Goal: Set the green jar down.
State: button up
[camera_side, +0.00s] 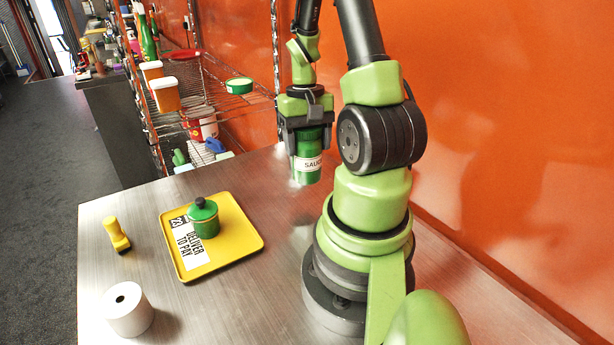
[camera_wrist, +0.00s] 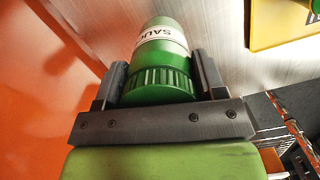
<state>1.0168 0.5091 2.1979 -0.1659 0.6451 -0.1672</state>
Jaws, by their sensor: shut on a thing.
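The green jar (camera_side: 308,165) has a white label reading "SAUC" and hangs upright below my gripper (camera_side: 306,128) in the side view. My gripper is shut on the jar near its ribbed lid. The wrist view shows the ribbed green lid of the jar (camera_wrist: 160,80) between the two dark fingers of my gripper (camera_wrist: 160,85). The jar's base appears close to the metal table (camera_side: 265,230); I cannot tell whether it touches.
A yellow tray (camera_side: 240,247) holds a paper slip (camera_side: 189,250) and a small green lidded pot (camera_side: 204,222). A yellow stamp-like object (camera_side: 117,236) and a white paper roll (camera_side: 129,310) stand left of it. A wire shelf (camera_side: 235,110) is behind. The table between tray and arm is clear.

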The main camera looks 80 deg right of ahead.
aim_at(307, 168)
jog(key=shift+f, duration=2.95)
jog(key=shift+f, duration=0.1)
jog(key=o, duration=1.1)
jog(key=shift+c, duration=0.2)
